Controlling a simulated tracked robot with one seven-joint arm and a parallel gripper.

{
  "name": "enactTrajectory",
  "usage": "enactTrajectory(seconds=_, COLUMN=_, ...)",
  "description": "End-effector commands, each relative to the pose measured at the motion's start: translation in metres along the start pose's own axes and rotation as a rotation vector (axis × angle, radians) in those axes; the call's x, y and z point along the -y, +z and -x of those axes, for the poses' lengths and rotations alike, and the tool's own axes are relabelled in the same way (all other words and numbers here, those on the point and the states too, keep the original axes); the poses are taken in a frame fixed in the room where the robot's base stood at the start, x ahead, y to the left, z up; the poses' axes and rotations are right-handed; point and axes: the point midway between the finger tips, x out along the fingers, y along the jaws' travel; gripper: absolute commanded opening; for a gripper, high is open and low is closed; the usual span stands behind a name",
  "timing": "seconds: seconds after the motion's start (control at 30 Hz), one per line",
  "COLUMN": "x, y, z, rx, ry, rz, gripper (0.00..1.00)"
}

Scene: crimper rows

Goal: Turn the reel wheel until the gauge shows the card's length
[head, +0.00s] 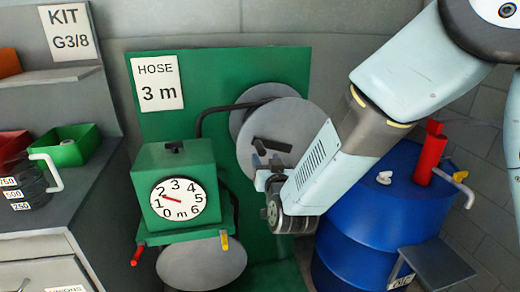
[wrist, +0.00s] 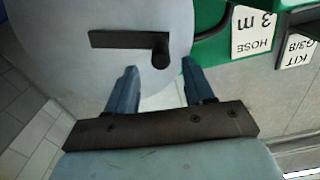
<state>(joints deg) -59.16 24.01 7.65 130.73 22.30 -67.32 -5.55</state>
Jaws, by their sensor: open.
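The reel wheel (head: 310,122) is a light grey disc on a green panel; it also fills much of the wrist view (wrist: 60,50). A dark crank bar (wrist: 115,39) with a round knob (wrist: 161,54) sits on its face. My gripper (head: 267,164) is open at the wheel. In the wrist view its blue fingers (wrist: 158,70) point at the knob, which shows between the tips; I cannot tell whether they touch it. The card (head: 157,82) reads "HOSE 3 m". The gauge (head: 178,208) on a green box has its red needle between 1 and 2.
A blue drum (head: 360,225) with a red pipe (head: 430,155) stands right of the wheel. A grey bench (head: 75,200) at left holds a green bin (head: 75,147) and black weights (head: 30,190). A grey disc (head: 200,268) lies below the gauge.

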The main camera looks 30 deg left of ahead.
Motion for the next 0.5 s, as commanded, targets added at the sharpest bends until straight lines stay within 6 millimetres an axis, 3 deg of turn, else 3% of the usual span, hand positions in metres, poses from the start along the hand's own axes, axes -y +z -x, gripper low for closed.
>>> enactTrajectory(seconds=0.3, x=0.0, y=0.0, z=-0.054, rx=-0.001, ry=0.0, rz=-0.001, gripper=0.52)
enactTrajectory(seconds=0.5, x=0.001, y=0.0, z=-0.074, rx=-0.001, ry=-0.001, rz=-0.001, gripper=0.52)
